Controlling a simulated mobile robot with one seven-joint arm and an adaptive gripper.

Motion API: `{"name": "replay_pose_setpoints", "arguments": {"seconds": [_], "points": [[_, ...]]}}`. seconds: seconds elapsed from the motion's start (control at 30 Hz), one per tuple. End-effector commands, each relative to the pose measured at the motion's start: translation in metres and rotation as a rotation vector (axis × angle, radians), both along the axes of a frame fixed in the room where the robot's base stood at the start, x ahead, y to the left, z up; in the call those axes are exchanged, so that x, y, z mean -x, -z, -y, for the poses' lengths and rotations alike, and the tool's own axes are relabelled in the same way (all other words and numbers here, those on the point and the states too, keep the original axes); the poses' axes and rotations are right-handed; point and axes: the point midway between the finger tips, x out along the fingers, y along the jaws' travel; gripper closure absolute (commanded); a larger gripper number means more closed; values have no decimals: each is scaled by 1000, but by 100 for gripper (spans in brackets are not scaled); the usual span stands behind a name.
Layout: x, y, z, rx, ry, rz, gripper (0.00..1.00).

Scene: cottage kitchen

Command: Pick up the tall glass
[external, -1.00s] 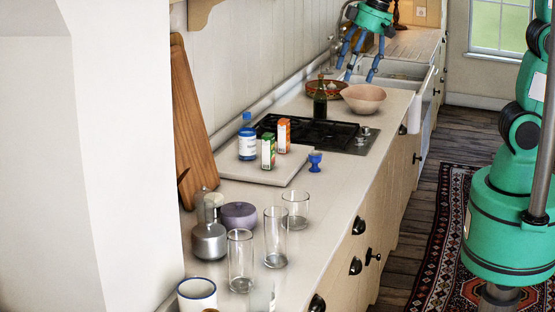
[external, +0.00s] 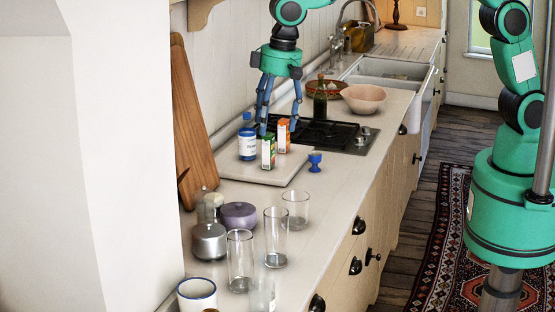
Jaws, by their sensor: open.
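Two tall clear glasses stand upright on the near part of the counter: one tall glass (external: 240,262) at the left and another tall glass (external: 276,238) just right of and behind it. I cannot tell which one is meant. My gripper (external: 279,122) points down with its blue fingers spread, open and empty. It is farther back along the counter, by the small cartons and the hob, well away from both glasses.
A shorter glass (external: 296,210) stands behind the tall ones, and another glass (external: 262,297) is in front. A metal pot (external: 208,243), purple pot (external: 239,215) and white mug (external: 197,294) are left. A board (external: 283,172) holds a blue-and-white jar (external: 247,144) and cartons (external: 268,152).

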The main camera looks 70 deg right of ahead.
Motion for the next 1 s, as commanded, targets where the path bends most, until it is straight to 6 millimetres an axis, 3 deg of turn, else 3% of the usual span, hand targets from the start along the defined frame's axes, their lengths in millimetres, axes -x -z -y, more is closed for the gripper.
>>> {"name": "replay_pose_setpoints", "arguments": {"seconds": [0.3, 0.6, 0.8, 1.0], "points": [[-16, 62, -82, 24, 3, -56, 31], [-14, 131, -154, 51, 9, -102, 31], [-8, 167, -186, 66, 13, -120, 31], [-4, 182, -198, 71, 16, -127, 31]]}}
